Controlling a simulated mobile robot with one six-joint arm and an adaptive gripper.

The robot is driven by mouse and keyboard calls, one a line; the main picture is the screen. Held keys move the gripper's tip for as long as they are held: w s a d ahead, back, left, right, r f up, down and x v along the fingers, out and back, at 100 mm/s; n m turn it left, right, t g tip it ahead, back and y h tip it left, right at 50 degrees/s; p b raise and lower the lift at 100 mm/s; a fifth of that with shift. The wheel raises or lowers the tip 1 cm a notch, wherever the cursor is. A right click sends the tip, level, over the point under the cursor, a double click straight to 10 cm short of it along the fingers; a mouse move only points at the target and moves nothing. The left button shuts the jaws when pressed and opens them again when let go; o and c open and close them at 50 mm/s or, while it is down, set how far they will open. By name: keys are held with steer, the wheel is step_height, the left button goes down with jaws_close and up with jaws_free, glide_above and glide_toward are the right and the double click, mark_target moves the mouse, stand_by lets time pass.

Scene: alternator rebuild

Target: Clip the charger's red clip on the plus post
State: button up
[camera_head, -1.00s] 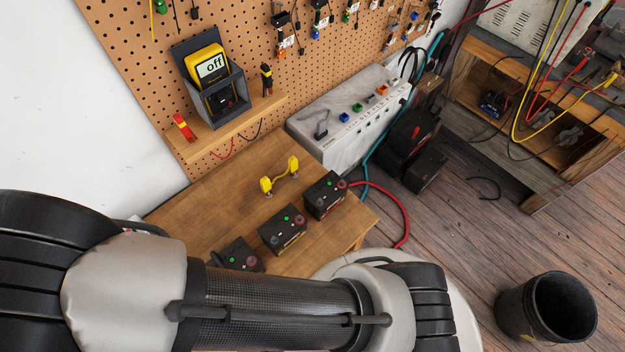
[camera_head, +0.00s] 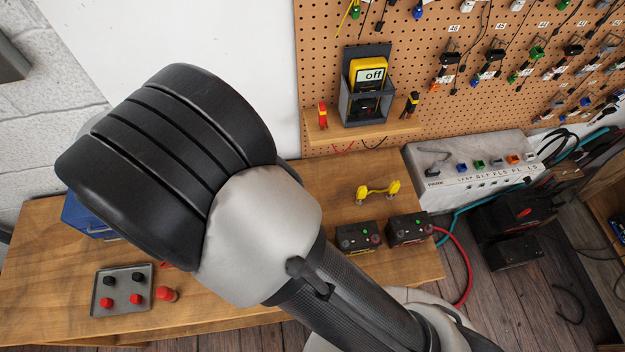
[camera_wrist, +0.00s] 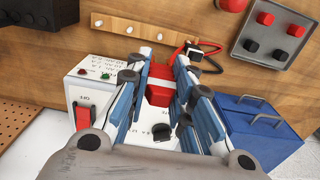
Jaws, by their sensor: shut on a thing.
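My gripper (camera_wrist: 161,72) shows in the wrist view, its blue-padded fingers shut on a red piece that looks like the charger's red clip (camera_wrist: 160,93). The white charger box (camera_wrist: 88,92), with a red switch and small red and green lamps, lies behind and below the fingers. A black clip-like part (camera_wrist: 194,52) with a red lead is just right of the fingertips. A black battery (camera_wrist: 45,9) is at the upper left, apart from the clip; its plus post cannot be made out. In the head view my arm hides the gripper and charger; two batteries (camera_head: 357,238) (camera_head: 408,229) show.
A grey tray (camera_head: 122,304) with red and black caps and a loose red cap (camera_head: 167,294) lies on the bench (camera_head: 215,309). A blue box (camera_wrist: 262,128) is right of the fingers. A wooden rail with pale pegs (camera_wrist: 128,29) and a yellow jumper (camera_head: 377,191) are nearby.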

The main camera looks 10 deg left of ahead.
step_height(320, 180, up, 2)
steer(key=shift+r+p, duration=0.25)
steer(key=shift+p, duration=0.2)
steer(key=w+d+f+b, duration=0.1)
steer(key=d, duration=0.3)
steer(key=b, duration=0.3)
glide_toward(431, 226)
steer(key=f+b, duration=0.2)
steer(key=shift+b, duration=0.4)
steer(key=shift+f+b, duration=0.5)
steer(key=shift+f, duration=0.15)
steer(key=shift+f+b, duration=1)
steer(key=shift+f, duration=0.2)
